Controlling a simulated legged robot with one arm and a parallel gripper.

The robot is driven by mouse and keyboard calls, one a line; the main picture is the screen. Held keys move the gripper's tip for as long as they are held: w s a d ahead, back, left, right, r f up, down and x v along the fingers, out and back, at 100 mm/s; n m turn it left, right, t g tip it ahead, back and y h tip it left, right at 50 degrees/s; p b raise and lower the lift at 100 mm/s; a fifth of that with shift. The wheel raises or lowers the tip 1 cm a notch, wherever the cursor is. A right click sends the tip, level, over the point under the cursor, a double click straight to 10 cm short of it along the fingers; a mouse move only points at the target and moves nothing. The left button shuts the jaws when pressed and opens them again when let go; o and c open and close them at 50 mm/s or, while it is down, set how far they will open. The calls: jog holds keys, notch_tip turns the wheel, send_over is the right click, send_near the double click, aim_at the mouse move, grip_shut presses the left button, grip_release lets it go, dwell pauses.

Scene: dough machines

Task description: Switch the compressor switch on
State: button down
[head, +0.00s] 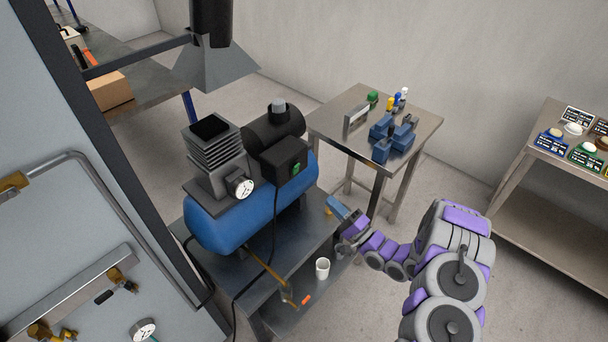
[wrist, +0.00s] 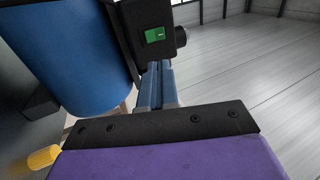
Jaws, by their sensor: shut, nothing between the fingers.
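The compressor has a blue tank (head: 222,224) and stands on a dark metal table. Its switch is a small green rocker (head: 296,167) on the face of a black box (head: 283,158). In the wrist view the green switch (wrist: 155,35) shows on the black box (wrist: 150,14), just beyond my fingertips, with a white mark on its right part. My gripper (wrist: 158,66) is shut and empty, its blue fingers pointing toward the box below the switch. In the head view my gripper (head: 336,204) is in front of and below the switch. Whether the fingers touch the box cannot be told.
The blue tank (wrist: 68,58) is close on the left in the wrist view. A metal table (head: 335,112) with blue parts stands behind.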

jog(key=b, duration=0.3)
send_near(298, 167)
jog(key=x, duration=0.5)
jog(key=shift+a, duration=0.3)
jog(key=shift+w+a+r, duration=0.25)
jog(key=shift+w, duration=0.1)
jog(key=shift+w+a+r, duration=0.15)
